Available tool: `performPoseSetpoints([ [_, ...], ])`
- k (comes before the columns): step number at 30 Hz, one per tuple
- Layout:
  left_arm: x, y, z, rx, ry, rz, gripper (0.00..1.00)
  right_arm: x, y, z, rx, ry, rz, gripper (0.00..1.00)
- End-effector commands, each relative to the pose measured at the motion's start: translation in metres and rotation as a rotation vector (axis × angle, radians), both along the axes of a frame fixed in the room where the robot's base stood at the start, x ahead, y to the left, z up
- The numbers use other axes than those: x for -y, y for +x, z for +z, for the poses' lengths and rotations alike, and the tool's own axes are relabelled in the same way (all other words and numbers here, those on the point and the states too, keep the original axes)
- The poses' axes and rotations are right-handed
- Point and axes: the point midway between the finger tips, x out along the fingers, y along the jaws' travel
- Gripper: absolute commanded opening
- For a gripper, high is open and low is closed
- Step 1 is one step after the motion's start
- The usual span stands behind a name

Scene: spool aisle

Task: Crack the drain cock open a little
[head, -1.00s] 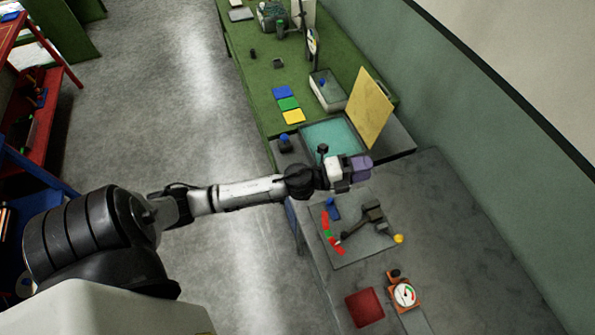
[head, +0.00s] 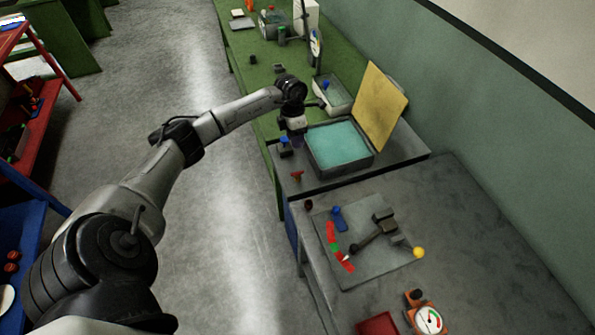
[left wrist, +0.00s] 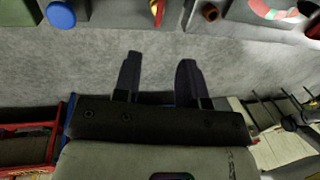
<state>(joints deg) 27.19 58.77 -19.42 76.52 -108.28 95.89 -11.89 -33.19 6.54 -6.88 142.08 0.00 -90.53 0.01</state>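A small red tap-like handle (head: 297,176), which looks like the drain cock, sits on the grey bench in front of the tank of teal liquid (head: 340,168). It also shows at the top edge of the left wrist view (left wrist: 157,10), partly cut off. My left gripper (head: 297,141) hangs beside the tank's near left corner, a little beyond the red handle and apart from it. In the left wrist view its two dark fingers (left wrist: 158,72) stand apart with only floor between them. My right gripper is not in view.
A blue-topped knob (head: 284,141) stands close beside my left gripper, and shows in the left wrist view (left wrist: 60,14). A yellow panel (head: 380,108) stands behind the tank. A dark red knob (head: 309,205) and a lever plate (head: 375,265) lie nearer. The aisle floor at left is clear.

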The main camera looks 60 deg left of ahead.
Motion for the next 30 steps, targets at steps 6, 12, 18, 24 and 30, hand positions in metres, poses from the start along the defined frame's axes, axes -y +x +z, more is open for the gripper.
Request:
performPoseSetpoints([
  [6,0.006,-0.003,-0.032,-0.010,0.000,-0.001,0.38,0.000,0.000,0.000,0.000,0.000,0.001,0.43],
  [12,0.014,-0.004,-0.070,-0.009,-0.001,0.000,0.38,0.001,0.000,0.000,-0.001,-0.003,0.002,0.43],
  [18,0.019,-0.005,-0.101,-0.006,0.000,0.001,0.38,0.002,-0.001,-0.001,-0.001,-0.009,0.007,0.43],
  [24,0.023,-0.006,-0.121,-0.005,0.000,0.001,0.38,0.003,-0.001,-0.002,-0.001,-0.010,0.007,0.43],
  [30,0.024,-0.006,-0.130,-0.006,0.002,0.000,0.38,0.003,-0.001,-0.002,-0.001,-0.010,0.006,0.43],
])
